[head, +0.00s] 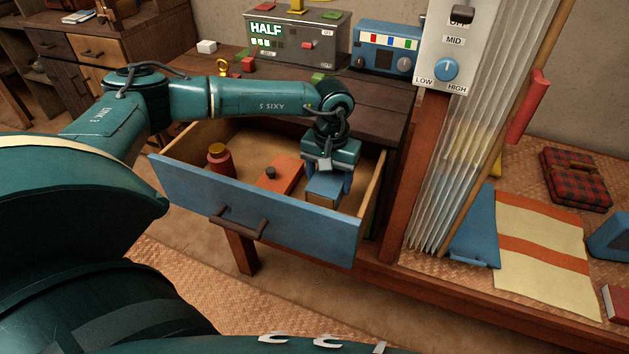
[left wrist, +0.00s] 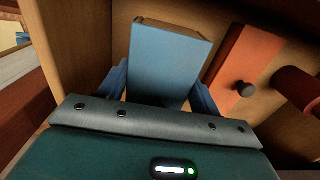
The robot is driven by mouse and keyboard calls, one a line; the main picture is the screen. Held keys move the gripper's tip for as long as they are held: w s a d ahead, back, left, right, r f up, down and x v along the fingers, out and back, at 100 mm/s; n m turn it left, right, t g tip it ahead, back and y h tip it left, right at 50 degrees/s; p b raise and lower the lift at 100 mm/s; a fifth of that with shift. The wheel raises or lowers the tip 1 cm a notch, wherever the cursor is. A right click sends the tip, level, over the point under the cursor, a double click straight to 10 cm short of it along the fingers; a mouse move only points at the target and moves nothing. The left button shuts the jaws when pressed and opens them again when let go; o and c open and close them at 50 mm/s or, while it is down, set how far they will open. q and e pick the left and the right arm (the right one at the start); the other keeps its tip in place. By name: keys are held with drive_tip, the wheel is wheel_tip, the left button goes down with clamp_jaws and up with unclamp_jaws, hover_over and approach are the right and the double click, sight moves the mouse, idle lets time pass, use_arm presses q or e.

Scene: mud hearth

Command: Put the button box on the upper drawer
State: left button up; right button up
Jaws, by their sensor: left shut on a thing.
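The open drawer (head: 250,205) has a blue front with a dark handle and a light wooden inside. My left gripper (head: 327,180) reaches down into its right end. It is shut on a small box with a blue top (head: 322,196) and tan side, which may be the button box. In the left wrist view this blue box (left wrist: 167,60) sits between the two blue fingers, inside the drawer. I cannot tell whether it touches the drawer floor. My right gripper is not in view.
In the drawer, an orange box (head: 283,172) with a dark knob lies left of the blue box, and a red jar (head: 219,160) stands further left. A grey HALF device (head: 297,38) and a blue device (head: 386,48) stand behind. A post and clear curtain (head: 470,130) rise at right.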

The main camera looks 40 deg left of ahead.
sight(329, 177)
use_arm(q)
wheel_tip(329, 177, down, 6)
drive_tip(key=shift+w, duration=0.1)
drive_tip(key=shift+f, duration=0.25)
drive_tip(key=o, duration=1.2)
drive_tip(key=shift+r, duration=0.1)
drive_tip(key=shift+r, duration=0.3)
wheel_tip(329, 177, up, 11)
drive_tip(key=shift+r, duration=0.2)
